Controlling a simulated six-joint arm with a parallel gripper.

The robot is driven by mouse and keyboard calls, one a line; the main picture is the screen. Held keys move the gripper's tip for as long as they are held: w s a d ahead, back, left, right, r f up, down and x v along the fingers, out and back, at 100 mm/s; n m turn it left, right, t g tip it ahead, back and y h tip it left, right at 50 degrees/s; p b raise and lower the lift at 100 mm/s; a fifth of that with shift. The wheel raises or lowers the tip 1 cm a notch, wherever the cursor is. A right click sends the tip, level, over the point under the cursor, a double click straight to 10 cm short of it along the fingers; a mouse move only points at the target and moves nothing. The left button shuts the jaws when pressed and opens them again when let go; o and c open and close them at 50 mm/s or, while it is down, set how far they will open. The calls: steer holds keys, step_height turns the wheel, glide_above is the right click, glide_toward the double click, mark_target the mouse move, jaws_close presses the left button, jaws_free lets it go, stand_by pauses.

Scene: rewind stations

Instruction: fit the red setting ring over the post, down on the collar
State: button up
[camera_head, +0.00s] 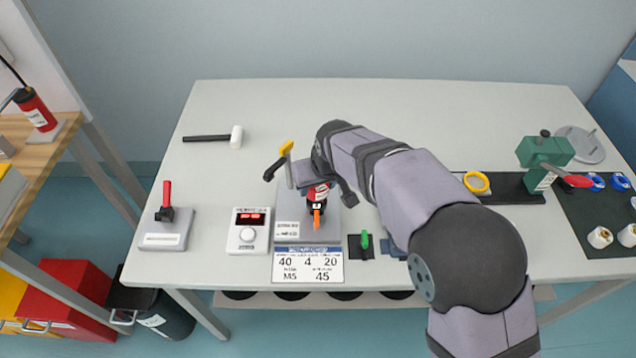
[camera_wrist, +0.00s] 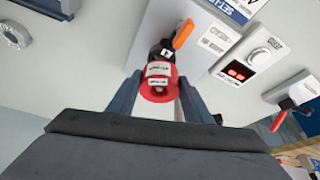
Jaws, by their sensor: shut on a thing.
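The red setting ring (camera_wrist: 157,93), with white labels over its face, sits between the two fingers of my gripper (camera_wrist: 161,104) in the wrist view. My gripper is shut on it. In the head view the red ring (camera_head: 318,191) shows at my gripper (camera_head: 320,187), above the grey station plate (camera_head: 327,232). A black fitting with an orange lever (camera_head: 317,219) stands on that plate, just in front of the ring; the orange lever (camera_wrist: 183,34) also shows in the wrist view. The post and collar are mostly hidden, so I cannot tell whether the ring is around the post.
A yellow-tipped lever (camera_head: 285,149) rises close left of my gripper. A white counter box (camera_head: 247,231) and a red-handled switch (camera_head: 168,215) stand left. A mallet (camera_head: 215,137) lies at back left. Table between is clear.

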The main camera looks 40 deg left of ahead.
mark_target(321, 189)
steer(key=shift+f+b, duration=1)
steer(key=shift+f, duration=0.7)
steer(key=o, duration=1.2)
steer(key=shift+r, duration=0.1)
steer(key=shift+b+v, duration=0.7)
steer(key=shift+v, duration=2.9)
